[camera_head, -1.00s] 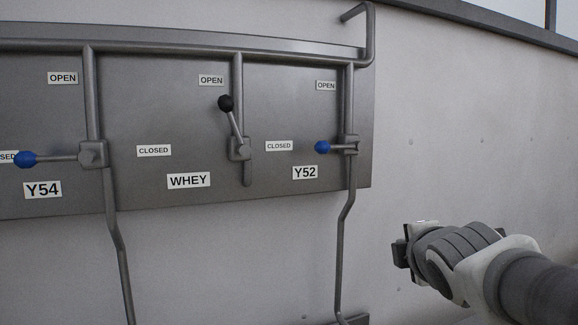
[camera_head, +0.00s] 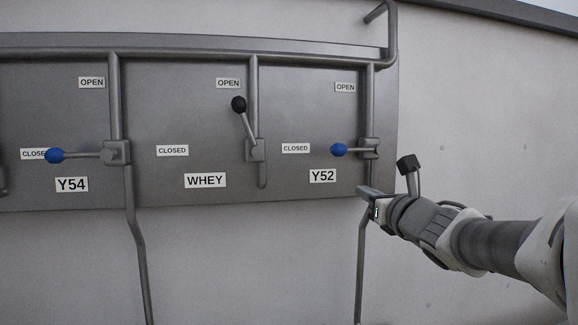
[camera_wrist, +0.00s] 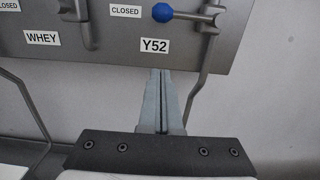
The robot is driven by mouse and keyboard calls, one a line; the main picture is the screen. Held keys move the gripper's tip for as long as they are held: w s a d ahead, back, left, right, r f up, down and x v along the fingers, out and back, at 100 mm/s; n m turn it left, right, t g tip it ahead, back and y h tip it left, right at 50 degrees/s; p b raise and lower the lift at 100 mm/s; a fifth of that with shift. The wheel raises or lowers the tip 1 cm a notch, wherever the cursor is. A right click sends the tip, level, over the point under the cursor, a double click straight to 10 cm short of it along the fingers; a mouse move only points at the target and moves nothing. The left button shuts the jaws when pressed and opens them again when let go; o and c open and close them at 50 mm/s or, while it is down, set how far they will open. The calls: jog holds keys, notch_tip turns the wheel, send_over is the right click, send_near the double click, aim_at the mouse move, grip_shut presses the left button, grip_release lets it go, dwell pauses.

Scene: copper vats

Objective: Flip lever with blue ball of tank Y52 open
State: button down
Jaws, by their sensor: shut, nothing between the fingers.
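The Y52 lever with its blue ball (camera_head: 339,150) lies level, the ball pointing left at the CLOSED label (camera_head: 295,148). Its pivot is on the vertical pipe at the right, and the OPEN label (camera_head: 345,87) is above. The Y52 sign (camera_head: 322,176) is just below the ball. My gripper (camera_head: 363,191) is shut and empty, below and slightly right of the lever, apart from it. In the wrist view the fingers of my gripper (camera_wrist: 161,72) are together, pointing up at the Y52 sign, with the blue ball (camera_wrist: 162,13) beyond at the top.
The WHEY lever with a black ball (camera_head: 239,104) stands tilted up to the left of Y52. The Y54 lever with a blue ball (camera_head: 55,155) lies level further left. Pipes (camera_head: 362,260) run down below the panel. The wall at the right is bare.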

aim_at(354, 150)
jog(key=shift+w, duration=0.1)
jog(key=w+a+r+p, duration=0.2)
jog(key=w+r+p, duration=0.2)
jog(key=w, duration=0.6)
jog(key=shift+w+r+p, duration=0.15)
jog(key=shift+r+p, duration=0.05)
jog(key=shift+p, duration=0.95)
jog(key=shift+a+r, duration=0.1)
jog(key=shift+a, duration=0.15)
jog(key=shift+r+m+b, duration=0.3)
jog(key=shift+m+b, duration=0.15)
jog(key=shift+m, duration=0.05)
